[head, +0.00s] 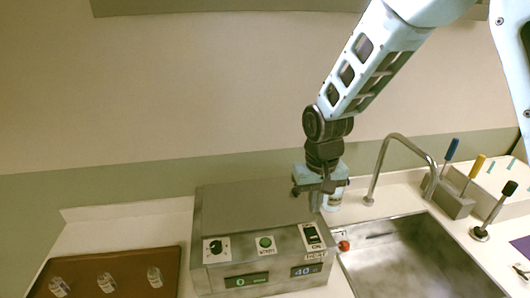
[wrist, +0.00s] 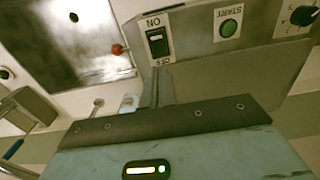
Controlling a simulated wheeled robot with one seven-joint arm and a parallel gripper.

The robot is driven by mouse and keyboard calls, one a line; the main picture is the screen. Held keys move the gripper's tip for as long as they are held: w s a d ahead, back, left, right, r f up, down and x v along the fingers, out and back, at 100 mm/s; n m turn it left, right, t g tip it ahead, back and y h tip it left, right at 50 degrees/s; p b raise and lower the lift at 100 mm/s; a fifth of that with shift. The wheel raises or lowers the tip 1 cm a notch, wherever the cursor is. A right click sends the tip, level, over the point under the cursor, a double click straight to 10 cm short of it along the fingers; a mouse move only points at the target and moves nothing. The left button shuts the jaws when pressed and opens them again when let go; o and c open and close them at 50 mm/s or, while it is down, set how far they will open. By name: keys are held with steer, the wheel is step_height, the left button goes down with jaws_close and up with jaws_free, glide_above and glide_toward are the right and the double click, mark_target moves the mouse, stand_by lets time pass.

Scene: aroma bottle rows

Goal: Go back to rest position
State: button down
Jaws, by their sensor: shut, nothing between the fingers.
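My gripper (head: 316,196) is shut and empty. In the head view it hangs above the right end of a grey metal machine (head: 240,216), near its ON/OFF switch (head: 312,236). A white bottle-like thing (head: 334,200) stands behind it, partly hidden. In the wrist view the closed fingers (wrist: 158,88) point at the machine's front, just below the switch (wrist: 157,42); I cannot tell whether they touch it. The green START button (wrist: 228,28) and a black knob (wrist: 302,15) also show there. Small displays on the machine's front are lit.
A brown tray (head: 132,270) with several clear bottles is left of the machine. A sink (head: 420,262) with a curved tap (head: 384,160) lies to the right, with a red knob (head: 344,245) by its edge. A block with blue- and yellow-handled tools (head: 452,200) stands beyond. Space above the counter is open.

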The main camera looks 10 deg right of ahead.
steer(key=s+a+f+n+b, duration=0.2)
steer(key=s+b, duration=0.4)
steer(key=s, duration=0.5)
steer(key=s+a+f+n+b, duration=0.2)
steer(key=s+a+n+b, duration=0.2)
steer(key=s+b, duration=0.3)
steer(key=s+n, duration=0.1)
steer(key=s, duration=0.4)
steer(key=shift+f+n+y, duration=0.15)
steer(key=shift+n+y, duration=0.15)
steer(key=shift+n, duration=0.1)
steer(key=shift+a, duration=0.1)
